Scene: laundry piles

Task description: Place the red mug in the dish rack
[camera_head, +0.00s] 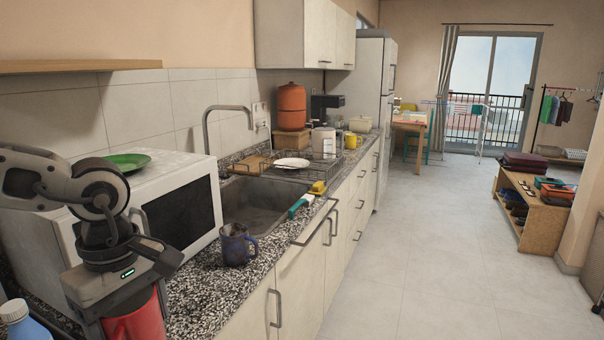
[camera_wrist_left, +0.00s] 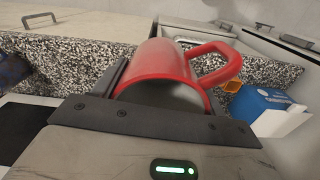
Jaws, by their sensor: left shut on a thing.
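The red mug (camera_head: 140,322) is at the lower left of the head view, partly hidden by my left gripper (camera_head: 122,302). In the left wrist view the red mug (camera_wrist_left: 168,62) sits between the fingers of my left gripper (camera_wrist_left: 160,100), which is shut on it. Its handle sticks out to the right there. The mug is over or beside the near end of the counter; its height above it is hard to tell. The dark wire dish rack (camera_head: 318,168) stands beyond the sink, with a white plate (camera_head: 292,162) at it. My right gripper is not in view.
A dark blue mug (camera_head: 237,246) stands on the counter before the sink (camera_head: 262,207). The white microwave (camera_head: 150,190) carries a green plate (camera_head: 127,161). A blue bottle (camera_head: 24,325) is at lower left. A yellow-and-teal item (camera_head: 306,197) lies at the sink edge. The floor aisle is clear.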

